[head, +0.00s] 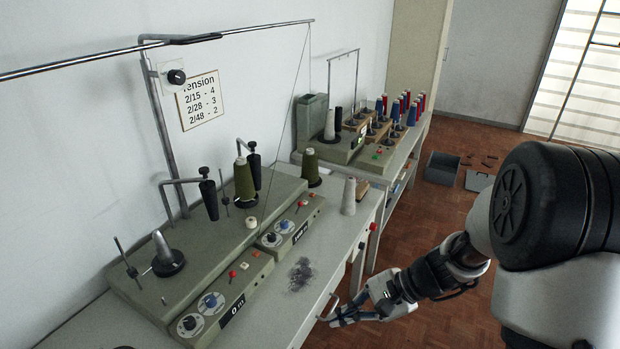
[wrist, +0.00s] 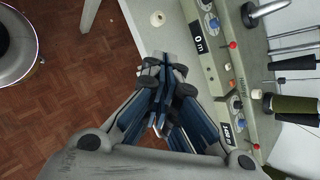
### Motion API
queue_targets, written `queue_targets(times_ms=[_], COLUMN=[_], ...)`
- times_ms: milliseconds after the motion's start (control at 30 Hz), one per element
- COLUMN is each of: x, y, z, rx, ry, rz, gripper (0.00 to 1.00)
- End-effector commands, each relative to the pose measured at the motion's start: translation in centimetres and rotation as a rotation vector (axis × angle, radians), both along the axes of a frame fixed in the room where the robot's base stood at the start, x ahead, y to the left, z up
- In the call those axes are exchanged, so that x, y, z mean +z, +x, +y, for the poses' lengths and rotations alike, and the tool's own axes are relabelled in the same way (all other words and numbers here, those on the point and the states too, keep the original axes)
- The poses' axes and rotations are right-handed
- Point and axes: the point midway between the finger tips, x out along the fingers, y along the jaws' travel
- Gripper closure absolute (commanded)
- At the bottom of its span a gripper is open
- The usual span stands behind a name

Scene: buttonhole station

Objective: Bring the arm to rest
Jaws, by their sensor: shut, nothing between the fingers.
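My gripper (head: 334,318) is in the lower middle of the head view, at the front edge of the near table (head: 278,318). My arm reaches in from the right. In the wrist view my gripper (wrist: 160,68) has its blue-grey fingers drawn together with nothing between them. It lies over or close to the table edge there; I cannot tell whether it touches the table.
A green winding machine (head: 205,250) with knobs and thread cones stands on the near table. A grey cone (head: 348,196) and dark lint (head: 300,273) are near its front. A second machine (head: 343,148) stands behind. A round metal-rimmed object (wrist: 38,42) is left; wooden floor (wrist: 85,95) is open.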

Motion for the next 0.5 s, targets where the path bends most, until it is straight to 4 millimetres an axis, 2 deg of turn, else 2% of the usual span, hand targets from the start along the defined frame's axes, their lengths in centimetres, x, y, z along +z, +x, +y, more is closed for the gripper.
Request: queue_targets(times_ms=[33,200,367,500], x=[2.2,7.1,10.7,13.1], y=[-1.1,-5.6,-9.7,-13.1], z=[0.3,0.2,-0.8,-2.3], rx=[0.067,0.283,0.462,0.6], ry=[-0.049,-0.224,-0.406,-0.58], rz=[-0.051,-0.196,-0.337,-0.462], gripper=[1.0,1.0,1.0,1.0])
